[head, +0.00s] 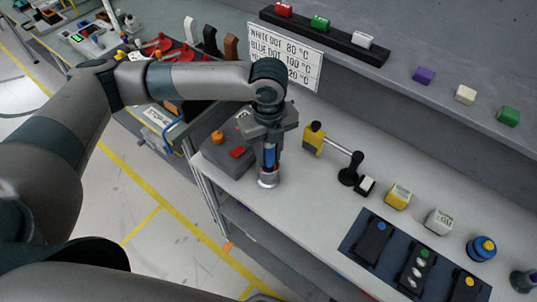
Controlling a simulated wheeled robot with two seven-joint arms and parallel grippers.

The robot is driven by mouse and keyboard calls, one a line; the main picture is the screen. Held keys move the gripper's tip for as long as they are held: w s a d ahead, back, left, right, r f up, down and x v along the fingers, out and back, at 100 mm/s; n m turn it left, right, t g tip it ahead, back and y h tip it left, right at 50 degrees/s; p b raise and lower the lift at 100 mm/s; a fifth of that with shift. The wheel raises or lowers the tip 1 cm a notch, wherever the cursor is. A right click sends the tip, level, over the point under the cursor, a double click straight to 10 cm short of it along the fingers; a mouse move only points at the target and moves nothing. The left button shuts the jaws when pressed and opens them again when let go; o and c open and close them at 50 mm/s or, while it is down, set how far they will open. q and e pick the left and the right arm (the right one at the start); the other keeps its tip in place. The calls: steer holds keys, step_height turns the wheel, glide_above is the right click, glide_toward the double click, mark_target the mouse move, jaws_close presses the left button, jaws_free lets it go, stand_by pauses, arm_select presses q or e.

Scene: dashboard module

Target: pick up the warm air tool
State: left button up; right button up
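A small upright tool with a blue body (269,159) and a silver round lower end (268,179) stands on the left part of the white bench. It may be the warm air tool, but no label on it is readable. My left gripper (268,150) points down over it, with its fingers beside the blue body. The fingers hide much of it, and I cannot tell whether they press on it. My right gripper is not in view.
A control box with a red button (238,152) sits just left. A yellow-black device (313,138) and a black stand (349,175) are to the right. A temperature sign (285,55) is behind. Dark pads (372,240) lie at front right.

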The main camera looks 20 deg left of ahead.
arm_select(q)
steer(key=shift+r, duration=0.1)
steer(key=shift+r+b, duration=0.3)
steer(key=shift+r, duration=0.2)
step_height(320, 180, up, 8)
steer(key=shift+w+f+b, duration=0.1)
steer(key=shift+f+b, duration=0.15)
steer(key=shift+b, duration=0.9)
steer(key=shift+r, duration=0.65)
step_height(320, 180, up, 8)
steer(key=p, duration=0.8)
steer(key=shift+r+p, duration=0.25)
steer(key=shift+p, duration=0.15)
